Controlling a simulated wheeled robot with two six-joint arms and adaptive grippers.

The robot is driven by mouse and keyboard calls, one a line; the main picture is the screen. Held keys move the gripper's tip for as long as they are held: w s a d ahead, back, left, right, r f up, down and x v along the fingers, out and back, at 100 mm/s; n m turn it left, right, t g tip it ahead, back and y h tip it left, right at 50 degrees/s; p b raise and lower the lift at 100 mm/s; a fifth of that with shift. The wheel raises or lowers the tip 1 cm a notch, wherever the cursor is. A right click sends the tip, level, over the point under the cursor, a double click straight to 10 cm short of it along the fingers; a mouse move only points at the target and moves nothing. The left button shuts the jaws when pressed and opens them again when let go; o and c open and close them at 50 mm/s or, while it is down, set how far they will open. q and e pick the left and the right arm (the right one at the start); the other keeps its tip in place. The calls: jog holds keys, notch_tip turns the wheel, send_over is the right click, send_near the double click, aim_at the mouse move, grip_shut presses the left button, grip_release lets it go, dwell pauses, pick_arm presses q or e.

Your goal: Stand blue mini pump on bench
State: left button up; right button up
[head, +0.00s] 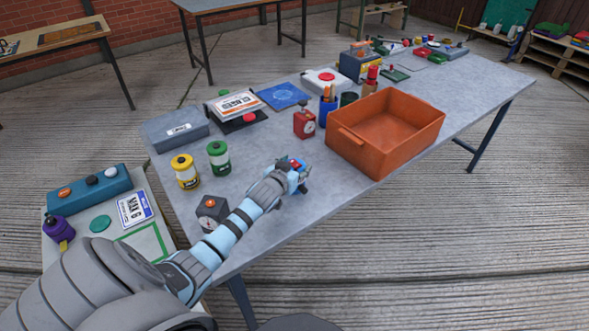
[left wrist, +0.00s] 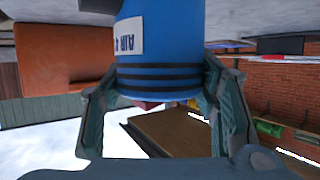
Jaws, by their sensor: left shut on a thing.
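The blue mini pump (left wrist: 160,50) has a white label and dark bands. It stands between the two fingers of my left gripper (left wrist: 163,78) in the left wrist view, and both fingers press on its sides. That picture is upside down, and the pump's long axis looks near vertical in it. In the head view my left gripper (head: 294,175) is over the near edge area of the grey bench (head: 255,220), and it mostly hides the pump. I cannot tell whether the pump touches the bench. My right gripper is not in view.
An orange crate (head: 428,118) stands right of the gripper. A red timer (head: 304,123) and a blue pen cup (head: 328,110) stand behind it. Green (head: 219,158) and yellow (head: 186,172) jars and a dark dial box (head: 211,211) are left. Bench between is clear.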

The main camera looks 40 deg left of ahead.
pick_arm(q)
jog(key=shift+r, duration=0.1)
jog(key=o, duration=1.5)
jog(key=shift+o, duration=0.2)
jog(key=shift+s+r, duration=0.15)
jog(key=shift+s, duration=0.05)
jog(key=p+v, duration=0.3)
jog(key=v, duration=0.8)
jog(key=shift+s, duration=0.3)
jog(key=shift+r, duration=0.1)
